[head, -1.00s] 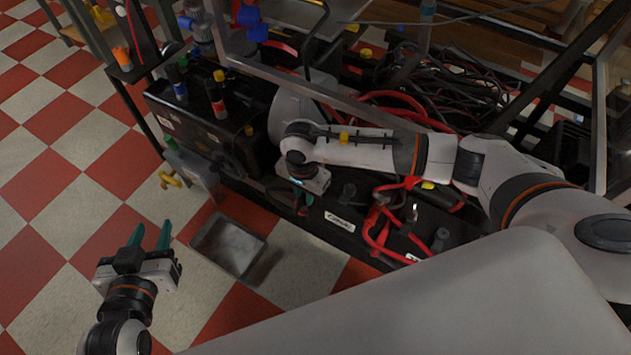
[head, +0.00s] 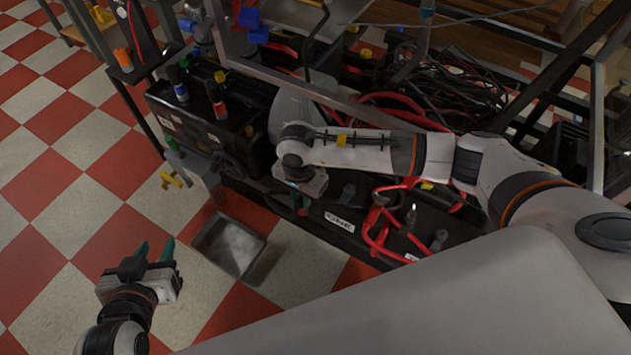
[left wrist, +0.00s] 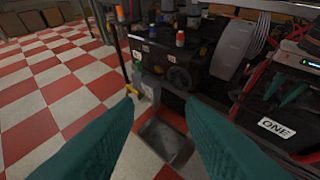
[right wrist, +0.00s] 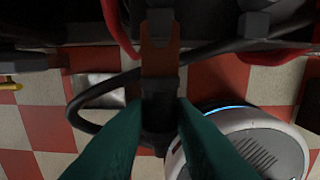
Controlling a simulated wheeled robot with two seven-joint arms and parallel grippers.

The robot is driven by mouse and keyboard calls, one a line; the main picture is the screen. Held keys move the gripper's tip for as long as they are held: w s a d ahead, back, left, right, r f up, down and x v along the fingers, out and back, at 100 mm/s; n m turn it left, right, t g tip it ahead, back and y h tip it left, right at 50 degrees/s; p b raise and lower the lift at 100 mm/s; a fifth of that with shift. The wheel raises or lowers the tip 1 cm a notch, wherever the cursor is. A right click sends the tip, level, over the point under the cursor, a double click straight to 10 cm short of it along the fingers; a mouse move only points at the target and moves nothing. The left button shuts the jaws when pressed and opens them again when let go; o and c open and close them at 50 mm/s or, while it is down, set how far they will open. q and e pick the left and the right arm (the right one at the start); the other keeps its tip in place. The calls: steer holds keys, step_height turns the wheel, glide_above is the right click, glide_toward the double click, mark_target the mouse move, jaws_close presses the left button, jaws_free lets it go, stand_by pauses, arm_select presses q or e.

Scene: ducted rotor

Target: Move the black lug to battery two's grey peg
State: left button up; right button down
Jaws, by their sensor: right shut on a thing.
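In the right wrist view, my right gripper (right wrist: 160,112) is shut on the black lug (right wrist: 160,85). A brown, flat tongue (right wrist: 158,62) extends beyond the lug, and a black cable loops to its left. In the head view, my right gripper (head: 303,190) is over the left end of the battery row; the lug is hard to see there. A battery labelled ONE (head: 340,221) shows beside it, and its label also shows in the left wrist view (left wrist: 276,128). I cannot identify battery two's grey peg. My left gripper (head: 155,255) is open and empty above the floor.
A grey metal tray (head: 230,246) lies on the checkered floor near my left gripper. Red cables (head: 380,225) and a metal frame (head: 290,75) crowd the batteries.

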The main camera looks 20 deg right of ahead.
steer(key=shift+s+a+r+p, duration=0.1)
steer(key=shift+r+p, duration=0.2)
steer(key=shift+r, duration=0.25)
arm_select(q)
steer(key=s+a+f+g+y, duration=0.1)
steer(key=s+f+g, duration=0.2)
steer(key=s, duration=0.1)
steer(key=shift+s+a+f+g+p, duration=0.25)
steer(key=shift+s+a+g+p, duration=0.05)
steer(key=shift+a, duration=0.05)
arm_select(e)
steer(key=shift+s+a+r, duration=0.1)
steer(key=shift+a+r, duration=0.05)
steer(key=shift+r, duration=0.3)
